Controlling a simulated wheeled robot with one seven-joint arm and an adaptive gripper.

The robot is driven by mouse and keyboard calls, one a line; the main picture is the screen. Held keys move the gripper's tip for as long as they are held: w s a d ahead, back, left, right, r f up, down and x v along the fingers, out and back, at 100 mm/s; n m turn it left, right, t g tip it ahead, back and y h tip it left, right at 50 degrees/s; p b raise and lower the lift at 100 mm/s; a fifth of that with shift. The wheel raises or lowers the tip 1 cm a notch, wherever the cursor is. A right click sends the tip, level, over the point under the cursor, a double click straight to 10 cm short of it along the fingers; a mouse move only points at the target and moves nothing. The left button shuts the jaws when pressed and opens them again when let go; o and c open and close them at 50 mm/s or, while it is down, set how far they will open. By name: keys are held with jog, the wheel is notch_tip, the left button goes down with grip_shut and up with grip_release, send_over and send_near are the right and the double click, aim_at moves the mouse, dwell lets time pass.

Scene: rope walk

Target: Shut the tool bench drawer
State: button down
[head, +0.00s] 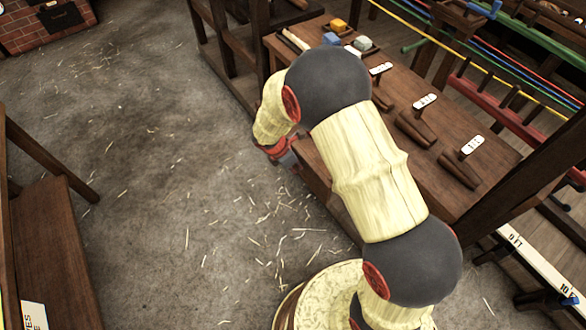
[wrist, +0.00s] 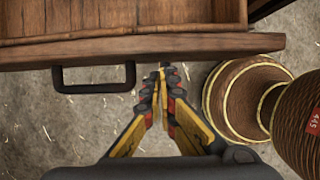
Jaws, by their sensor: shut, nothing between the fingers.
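The tool bench drawer (wrist: 215,46) is open in the wrist view, with part of its wooden inside showing behind the front board. A dark bar handle (wrist: 95,88) sticks out from the front, left of my gripper. My gripper (wrist: 164,70) is shut and empty, its fingertips close to the front board just right of the handle. I cannot tell whether they touch it. In the head view my gripper (head: 283,155) is beside the near side of the tool bench (head: 400,92), and my arm hides most of the drawer.
A wooden bench (head: 50,240) stands at the left. The straw-strewn floor (head: 150,150) between is clear. Coloured ropes (head: 480,55) run behind.

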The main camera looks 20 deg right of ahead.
jog(key=shift+d, duration=0.1)
jog(key=w+d+p, duration=0.2)
jog(key=d, duration=0.5)
jog(key=w+d+p, duration=0.3)
jog(key=d, duration=0.5)
jog(key=w+d+p, duration=0.2)
jog(key=d+p, duration=0.1)
jog(key=d, duration=0.4)
jog(key=shift+w+d, duration=0.15)
jog(key=shift+w, duration=0.05)
jog(key=shift+r, duration=0.1)
